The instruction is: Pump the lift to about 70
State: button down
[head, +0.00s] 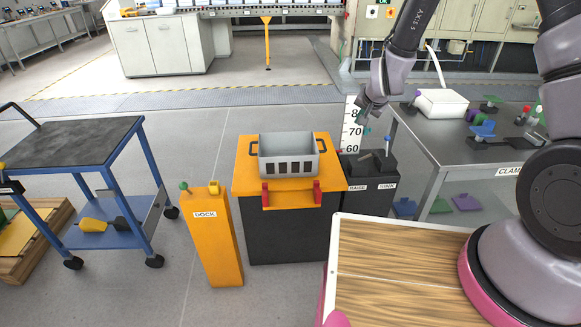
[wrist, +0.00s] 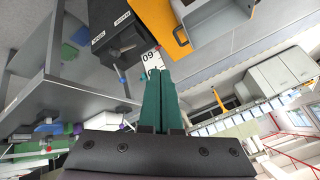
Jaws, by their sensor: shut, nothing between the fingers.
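The lift (head: 290,222) is a dark block with an orange top, and a grey slotted basket (head: 289,167) stands on it. Behind its right side is a white scale (head: 352,137) marked 80, 70 and 60; the basket's rim shows near the 60 level, but I cannot tell an exact reading. To the right is a dark pump box (head: 368,190) labelled RAISE and SINK; it also shows in the wrist view (wrist: 112,38). My gripper (head: 364,122) is shut and empty, above the box beside the scale. Its teal fingers (wrist: 158,75) point toward the scale in the wrist view.
An orange DOCK post (head: 218,240) stands left of the lift, with a blue cart (head: 75,150) farther left. A grey CLAMP table (head: 450,150) with coloured parts and a white box (head: 441,103) is at the right. The floor behind the lift is clear.

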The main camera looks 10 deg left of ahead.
jog(key=w+d+f, duration=0.4)
jog(key=w+f, duration=0.1)
jog(key=f, duration=0.2)
jog(key=w+d+f, duration=0.5)
jog(key=w+f, duration=0.1)
jog(key=f, duration=0.2)
jog(key=shift+d, duration=0.3)
dwell(0.4)
jog(key=shift+f, duration=0.15)
jog(key=shift+f, duration=0.35)
jog(key=shift+w, duration=0.1)
notch_tip(320, 180, up, 6)
dwell(0.6)
jog(key=shift+r, duration=0.1)
